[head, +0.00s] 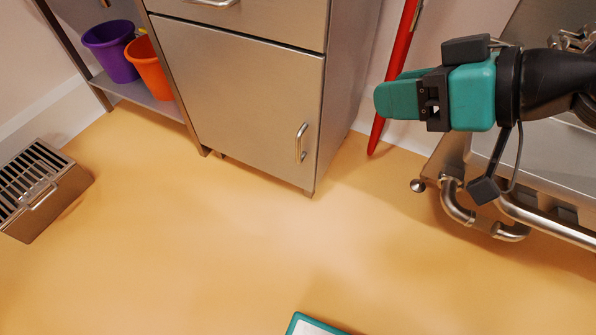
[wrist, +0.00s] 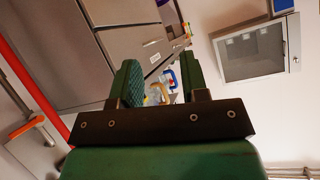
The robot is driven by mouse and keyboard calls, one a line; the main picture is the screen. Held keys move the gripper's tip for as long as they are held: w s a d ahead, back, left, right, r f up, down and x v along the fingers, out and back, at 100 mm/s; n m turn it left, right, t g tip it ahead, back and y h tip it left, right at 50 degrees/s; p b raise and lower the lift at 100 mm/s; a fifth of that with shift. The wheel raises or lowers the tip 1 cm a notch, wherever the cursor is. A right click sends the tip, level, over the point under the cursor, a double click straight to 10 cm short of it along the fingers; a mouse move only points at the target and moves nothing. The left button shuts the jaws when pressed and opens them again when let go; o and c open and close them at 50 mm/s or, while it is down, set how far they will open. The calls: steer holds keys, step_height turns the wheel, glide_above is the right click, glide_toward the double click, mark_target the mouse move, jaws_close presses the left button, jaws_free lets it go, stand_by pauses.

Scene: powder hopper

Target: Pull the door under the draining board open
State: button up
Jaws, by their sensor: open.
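A steel cabinet door (head: 235,100) stands shut below a drawer front in the head view. Its upright bar handle (head: 301,143) is near the right edge of the door. The draining board itself is not clearly visible. My green gripper (head: 385,98) is to the right of the cabinet and apart from the handle, its fingers pointing left. In the wrist view its two fingers (wrist: 160,82) stand apart with nothing held between them. Grey steel panels (wrist: 65,45) show at upper left there, and I cannot make out the door handle.
A red pole (head: 395,75) leans at the wall right of the cabinet. Purple (head: 108,50) and orange (head: 147,70) buckets sit on a low shelf at left. A slatted metal box (head: 45,190) is on the floor. Steel piping (head: 460,205) is at right. Floor before the door is clear.

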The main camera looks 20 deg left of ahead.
steer(key=w+a+f+t+y+b, duration=0.2)
steer(key=a+f+b, duration=0.1)
steer(key=f+b, duration=0.7)
steer(key=w+a+f+t+y+b, duration=0.1)
steer(key=w+a+f+b, duration=0.15)
steer(key=f+b, duration=0.65)
steer(key=m+t+b, duration=0.2)
steer(key=t+b, duration=0.3)
steer(key=b, duration=0.8)
glide_toward(299, 149)
steer(key=p+x, duration=0.9)
steer(key=p, duration=0.1)
steer(key=shift+w+a+f, duration=0.15)
steer(key=shift+w+a, duration=0.45)
steer(key=shift+a, duration=0.1)
jaws_close()
